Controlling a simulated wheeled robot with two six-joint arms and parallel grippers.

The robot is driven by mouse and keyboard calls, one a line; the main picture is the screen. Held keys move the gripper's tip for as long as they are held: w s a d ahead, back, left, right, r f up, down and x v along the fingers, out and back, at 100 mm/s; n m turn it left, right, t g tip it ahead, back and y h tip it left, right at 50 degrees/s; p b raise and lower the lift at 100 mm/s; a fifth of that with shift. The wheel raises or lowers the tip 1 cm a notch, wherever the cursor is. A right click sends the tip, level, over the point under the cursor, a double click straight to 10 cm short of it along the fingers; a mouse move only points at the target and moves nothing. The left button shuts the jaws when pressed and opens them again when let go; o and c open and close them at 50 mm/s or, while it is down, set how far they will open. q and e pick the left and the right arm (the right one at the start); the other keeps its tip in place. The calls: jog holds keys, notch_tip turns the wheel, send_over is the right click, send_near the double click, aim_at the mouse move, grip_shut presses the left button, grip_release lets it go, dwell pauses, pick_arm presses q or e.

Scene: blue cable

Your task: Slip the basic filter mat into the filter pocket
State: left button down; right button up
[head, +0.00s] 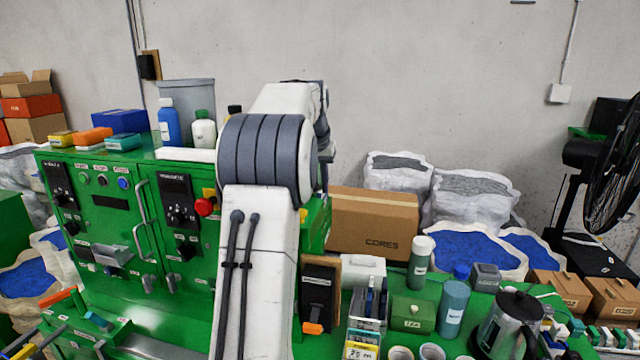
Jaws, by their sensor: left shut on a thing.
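My left arm (255,270) rises in the middle of the head view, and its thick grey-ringed joint fills the centre. Its far end bends down behind that joint on the right, where a small part of the wrist and gripper end (322,115) shows. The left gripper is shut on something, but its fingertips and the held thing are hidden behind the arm. I cannot make out the basic filter mat. I cannot pick out the filter pocket for sure; a small metal holder (111,255) is on the green cabinet's front. My right gripper is not in view.
The green cabinet (110,215) has bottles and boxes on top. A green bench at right holds a steel kettle (507,325), a blue-grey bottle (453,308), a green box (412,313) and several small items. A cardboard box (372,225), sacks and a black fan (612,175) stand behind.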

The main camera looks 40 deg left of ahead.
pick_arm(q)
jog(key=shift+f, duration=0.35)
dwell(0.5)
jog(key=c, duration=0.8)
grip_release()
jog(key=b+v, duration=0.1)
jog(key=v, duration=0.9)
jog(key=shift+r, duration=0.25)
jog(key=shift+d, duration=0.1)
